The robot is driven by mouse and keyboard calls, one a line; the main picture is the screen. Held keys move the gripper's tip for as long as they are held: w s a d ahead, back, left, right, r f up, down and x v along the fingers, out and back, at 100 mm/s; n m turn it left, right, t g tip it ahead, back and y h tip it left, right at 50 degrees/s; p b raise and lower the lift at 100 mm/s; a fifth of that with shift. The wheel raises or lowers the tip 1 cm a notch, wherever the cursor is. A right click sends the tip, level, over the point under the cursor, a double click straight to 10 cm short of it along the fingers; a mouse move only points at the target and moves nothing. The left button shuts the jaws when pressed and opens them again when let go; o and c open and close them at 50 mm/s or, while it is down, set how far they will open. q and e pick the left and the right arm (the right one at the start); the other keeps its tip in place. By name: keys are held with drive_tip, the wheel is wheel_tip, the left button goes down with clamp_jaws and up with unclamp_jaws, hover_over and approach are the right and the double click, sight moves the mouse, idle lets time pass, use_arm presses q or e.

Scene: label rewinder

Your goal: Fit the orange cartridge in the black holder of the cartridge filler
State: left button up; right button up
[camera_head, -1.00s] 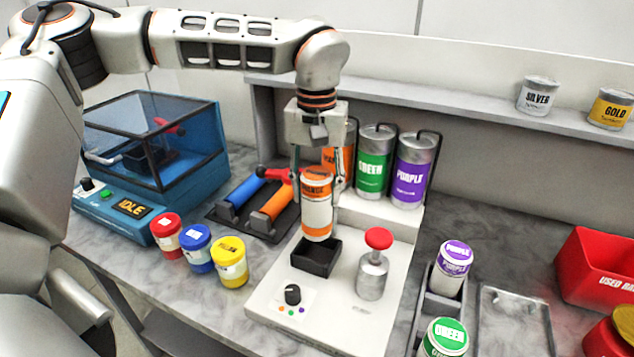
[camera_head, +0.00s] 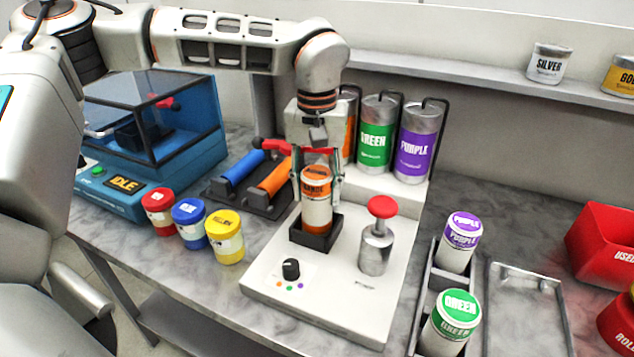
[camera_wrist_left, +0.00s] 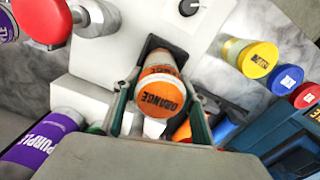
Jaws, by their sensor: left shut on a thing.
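The orange cartridge (camera_head: 317,200) is a white can with an orange lid and band. It stands about upright with its lower end inside the black holder (camera_head: 315,239) on the white cartridge filler (camera_head: 330,290). Whether it rests on the holder's floor is hidden. My left gripper (camera_head: 317,180) is shut on its upper part from above. In the left wrist view the orange lid (camera_wrist_left: 160,98) shows between the fingers, with the black holder (camera_wrist_left: 153,44) beyond it. My right gripper is in neither view.
The red-topped press (camera_head: 377,235) stands right of the holder, and a black knob (camera_head: 291,269) in front. Red, blue and yellow (camera_head: 225,238) pots stand left. Green (camera_head: 375,135) and purple (camera_head: 416,145) canisters stand behind. A rack (camera_head: 437,285) with purple and green cartridges is at right.

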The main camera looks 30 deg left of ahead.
use_arm(q)
drive_tip(key=shift+f, duration=0.35)
idle(0.6)
drive_tip(key=o, duration=1.4)
drive_tip(key=shift+c, duration=0.2)
drive_tip(key=shift+r, duration=0.1)
wheel_tip(320, 180, up, 12)
drive_tip(key=shift+f, duration=0.1)
